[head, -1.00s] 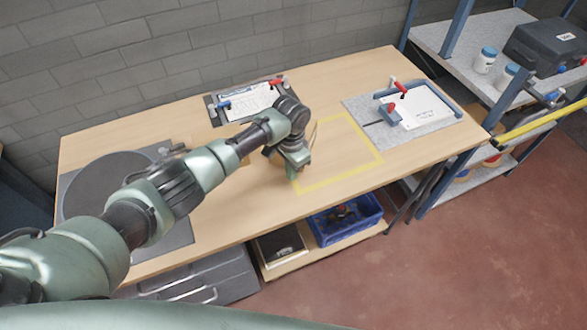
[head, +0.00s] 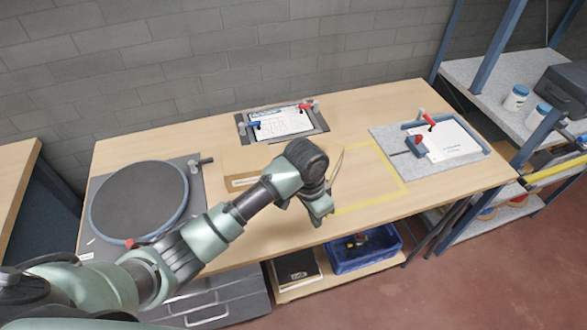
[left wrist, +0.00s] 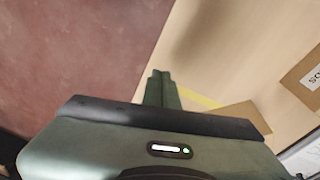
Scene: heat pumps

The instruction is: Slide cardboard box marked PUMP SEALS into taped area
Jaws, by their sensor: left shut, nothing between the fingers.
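A brown cardboard box (head: 238,166) with a white label lies on the wooden table, left of the taped area, partly hidden by my left arm. The label is too small to read in the head view. The box's edge and part of its label also show in the left wrist view (left wrist: 301,88). The yellow tape outline (head: 372,203) lies on the table right of the box. My left gripper (head: 322,220) is shut and empty near the outline's near-left corner; its fingers also show in the left wrist view (left wrist: 161,88). My right gripper is not in view.
A clipboard fixture (head: 281,122) stands at the back, a round turntable (head: 140,200) at the left, and a clamped white plate (head: 448,141) at the right. A blue crate (head: 365,258) is under the table.

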